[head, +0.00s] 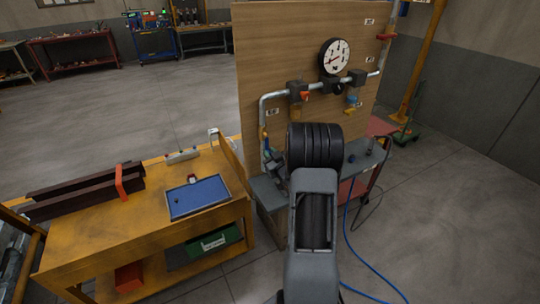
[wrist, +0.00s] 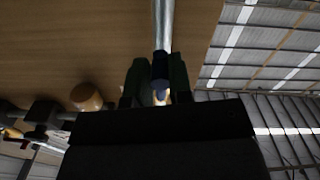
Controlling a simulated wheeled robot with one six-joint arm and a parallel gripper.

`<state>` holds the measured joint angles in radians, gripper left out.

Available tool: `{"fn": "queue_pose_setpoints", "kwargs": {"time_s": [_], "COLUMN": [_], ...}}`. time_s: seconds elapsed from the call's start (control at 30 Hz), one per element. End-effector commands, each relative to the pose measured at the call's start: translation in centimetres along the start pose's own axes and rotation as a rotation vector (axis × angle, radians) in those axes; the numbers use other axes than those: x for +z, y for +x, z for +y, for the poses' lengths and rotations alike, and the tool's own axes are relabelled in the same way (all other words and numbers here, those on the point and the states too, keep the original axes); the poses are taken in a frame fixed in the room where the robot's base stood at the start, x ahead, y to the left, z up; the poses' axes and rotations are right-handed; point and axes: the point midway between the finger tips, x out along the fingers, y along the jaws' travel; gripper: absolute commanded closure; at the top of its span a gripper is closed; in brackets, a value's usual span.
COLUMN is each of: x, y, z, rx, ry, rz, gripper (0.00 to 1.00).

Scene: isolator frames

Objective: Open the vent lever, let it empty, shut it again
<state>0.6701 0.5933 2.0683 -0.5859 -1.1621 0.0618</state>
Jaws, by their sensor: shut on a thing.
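A vent lever with a blue part (wrist: 160,68) shows between the fingers of my gripper (wrist: 158,88) in the wrist view, with a pale yellow spot just below it. The fingers are shut on it, one on each side. A grey pipe (wrist: 162,25) runs up from there. In the head view my gripper (head: 273,163) is at the lower left of the wooden board, by the foot of the left downpipe (head: 263,112). My own arm hides part of this area. The lever's angle and any outflow cannot be made out.
The wooden board (head: 285,50) carries a gauge (head: 334,57), an orange-handled valve (head: 304,96), a yellow-and-blue valve (head: 352,103) and a red handle (head: 386,37). A yellow bench (head: 110,235) with a blue tray (head: 198,197) stands left. A blue hose (head: 352,290) lies on the floor right.

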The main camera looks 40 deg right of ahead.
Motion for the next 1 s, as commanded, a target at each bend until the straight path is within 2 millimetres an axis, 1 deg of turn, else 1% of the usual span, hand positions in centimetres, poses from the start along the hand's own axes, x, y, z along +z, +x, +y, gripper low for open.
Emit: {"fn": "queue_pose_setpoints", "kwargs": {"time_s": [0.17,0.37,0.57,1.0], "x": [0.3,0.8,0.9,-0.2], "y": [0.0,0.0,0.0,0.0], "z": [-0.1,0.7,1.8,4.4], "rx": [-0.007,-0.007,-0.007,-0.005], "ry": [-0.042,-0.165,-0.349,-0.767], "rz": [0.002,0.005,0.006,0.003], "gripper": [1.00,1.00,1.00,1.00]}}
